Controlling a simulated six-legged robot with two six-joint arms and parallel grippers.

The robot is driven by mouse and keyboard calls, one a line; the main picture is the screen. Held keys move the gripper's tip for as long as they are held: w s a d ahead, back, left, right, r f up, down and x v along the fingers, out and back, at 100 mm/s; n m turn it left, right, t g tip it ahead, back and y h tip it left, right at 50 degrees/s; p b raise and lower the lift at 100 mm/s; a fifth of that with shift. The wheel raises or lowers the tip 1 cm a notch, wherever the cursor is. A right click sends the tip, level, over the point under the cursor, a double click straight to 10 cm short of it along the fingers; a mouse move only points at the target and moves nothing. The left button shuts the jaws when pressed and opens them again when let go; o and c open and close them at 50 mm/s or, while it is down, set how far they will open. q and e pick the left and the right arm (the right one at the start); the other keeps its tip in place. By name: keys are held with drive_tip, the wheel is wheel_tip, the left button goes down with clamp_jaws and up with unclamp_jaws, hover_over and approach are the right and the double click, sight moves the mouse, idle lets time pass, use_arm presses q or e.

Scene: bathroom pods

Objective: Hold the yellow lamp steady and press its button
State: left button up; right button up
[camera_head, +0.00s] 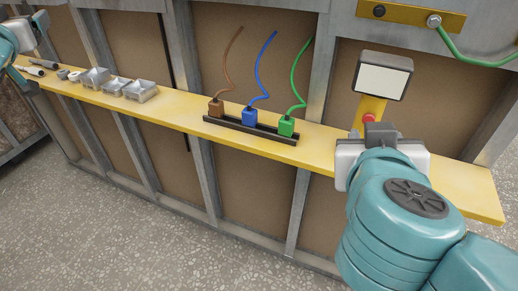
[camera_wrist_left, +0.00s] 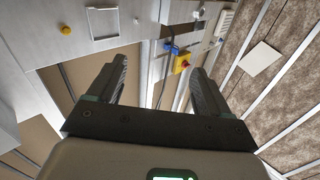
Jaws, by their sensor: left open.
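The yellow lamp (camera_head: 372,104) stands on the right part of the yellow shelf, its pale square panel in a dark frame tilted up on a yellow post. Its red button (camera_head: 368,118) shows low on the post, partly hidden by my right gripper (camera_head: 379,130). That gripper is right in front of the lamp's lower part; its fingers are mostly hidden by its own body, and I cannot tell whether it touches the lamp. My left gripper (camera_head: 40,42) is at the far upper left, away from the lamp. In the left wrist view its fingers (camera_wrist_left: 158,72) are apart with nothing between them.
The yellow shelf (camera_head: 175,118) holds grey metal boxes (camera_head: 96,77) at left and a dark rack (camera_head: 247,131) with brown, blue and green wired plugs in the middle. A green cable (camera_head: 468,58) hangs upper right. The left wrist view shows a yellow box with a red knob (camera_wrist_left: 181,63).

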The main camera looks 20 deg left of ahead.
use_arm(q)
drive_tip(key=s+d+r+n, duration=0.2)
drive_tip(key=d+r, duration=0.2)
drive_tip(key=r, duration=0.2)
drive_tip(key=w+d+f+m+t+h, duration=0.4)
drive_tip(key=w+d+f+m+h, duration=0.15)
drive_tip(key=w+d+f, duration=0.45)
drive_tip(key=m+g+h, duration=0.4)
drive_tip(key=m+h, duration=1)
drive_tip(key=h, duration=0.6)
approach(362, 135)
drive_tip(key=x, duration=0.4)
drive_tip(key=f+x, duration=0.1)
drive_tip(key=x, duration=0.2)
drive_tip(key=w+a+x, duration=0.1)
drive_tip(key=x, duration=0.3)
drive_tip(key=shift+w+d+f, duration=0.2)
drive_tip(key=shift+w+f, duration=0.1)
drive_tip(key=shift+f, duration=0.05)
